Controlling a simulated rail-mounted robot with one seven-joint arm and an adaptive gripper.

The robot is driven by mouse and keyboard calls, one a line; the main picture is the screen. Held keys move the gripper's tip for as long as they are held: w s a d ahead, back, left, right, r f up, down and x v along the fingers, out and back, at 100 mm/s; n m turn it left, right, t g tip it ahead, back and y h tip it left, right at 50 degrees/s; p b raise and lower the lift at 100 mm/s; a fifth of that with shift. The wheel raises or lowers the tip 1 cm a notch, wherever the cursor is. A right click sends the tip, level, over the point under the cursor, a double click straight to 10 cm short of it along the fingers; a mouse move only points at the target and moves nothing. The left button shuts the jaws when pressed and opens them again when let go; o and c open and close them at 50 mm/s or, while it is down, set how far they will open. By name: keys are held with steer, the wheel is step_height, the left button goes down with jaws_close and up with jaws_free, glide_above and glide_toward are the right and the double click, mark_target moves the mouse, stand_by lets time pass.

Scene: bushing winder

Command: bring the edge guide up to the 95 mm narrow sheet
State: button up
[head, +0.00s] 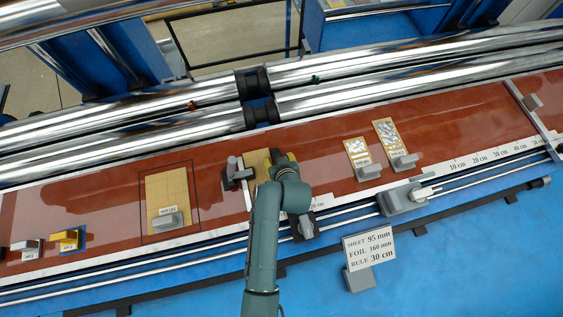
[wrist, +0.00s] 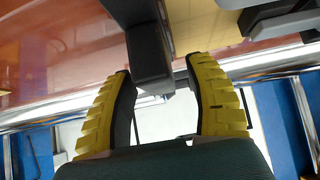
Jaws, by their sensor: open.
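In the wrist view my gripper (wrist: 158,68) is open, with a yellow ribbed finger on each side. A dark grey block (wrist: 152,58), which looks like the edge guide's handle, stands between the fingertips with a gap visible on each side. In the head view a dark grey guide with a post (head: 235,172) sits on the red table left of my wrist. A pale yellow sheet (wrist: 208,22) lies just right of the block in the wrist view. In the head view my arm covers much of that spot, so the sheet's width and any gap to the guide cannot be judged there.
A beige sheet (head: 166,190) lies left, and two small patterned sheets (head: 358,156) lie right. A grey carriage (head: 404,198) sits on the front rail. A sign (head: 369,247) reads sheet 95 mm, foil 160 mm, rule 30 cm. Chrome rollers (head: 130,122) run behind the table.

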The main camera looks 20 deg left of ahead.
steer(key=v, duration=1)
steer(key=shift+s, duration=0.1)
